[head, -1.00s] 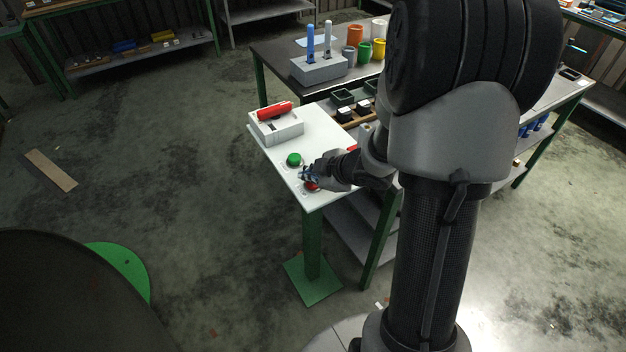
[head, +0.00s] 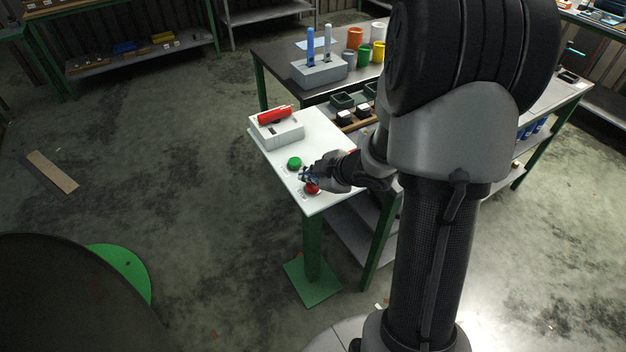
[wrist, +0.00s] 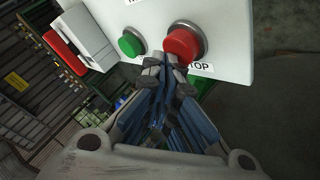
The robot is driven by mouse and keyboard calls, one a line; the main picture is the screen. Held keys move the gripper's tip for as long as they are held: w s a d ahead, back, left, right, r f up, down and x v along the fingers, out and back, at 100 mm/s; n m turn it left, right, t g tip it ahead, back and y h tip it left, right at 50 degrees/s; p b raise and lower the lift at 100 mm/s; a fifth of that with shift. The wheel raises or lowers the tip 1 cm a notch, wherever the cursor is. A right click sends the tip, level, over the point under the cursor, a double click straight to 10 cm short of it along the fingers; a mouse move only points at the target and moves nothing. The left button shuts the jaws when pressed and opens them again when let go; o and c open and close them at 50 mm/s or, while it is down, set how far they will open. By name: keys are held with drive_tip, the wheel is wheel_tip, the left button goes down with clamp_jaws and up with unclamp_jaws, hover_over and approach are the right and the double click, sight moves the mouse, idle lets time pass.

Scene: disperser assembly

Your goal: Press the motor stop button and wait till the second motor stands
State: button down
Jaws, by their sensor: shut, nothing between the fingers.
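The red stop button (head: 312,189) sits on the near corner of a white panel table. In the wrist view the red button (wrist: 182,45) shows large, with the end of a "STOP" label beside it. My gripper (head: 305,174) is shut and empty, its fingertips close above and beside the red button. In the wrist view the closed fingertips (wrist: 163,60) overlap the button's left edge; I cannot tell whether they touch it. The green button (head: 294,163) is just behind, and also shows in the wrist view (wrist: 131,44). I cannot make out which thing is the second motor.
A white box (head: 276,132) with a red cylinder (head: 274,115) stands at the panel's far end. Behind are a dark table with a grey holder (head: 319,72) and several coloured cups. My arm hides part of the tables at right. The floor at left is mostly clear.

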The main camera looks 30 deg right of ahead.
sight(311, 186)
drive_tip(key=shift+r+p, duration=0.3)
drive_tip(key=shift+r, duration=0.2)
wheel_tip(311, 186, up, 5)
drive_tip(key=p, duration=0.5)
drive_tip(key=shift+r, duration=0.1)
idle(0.6)
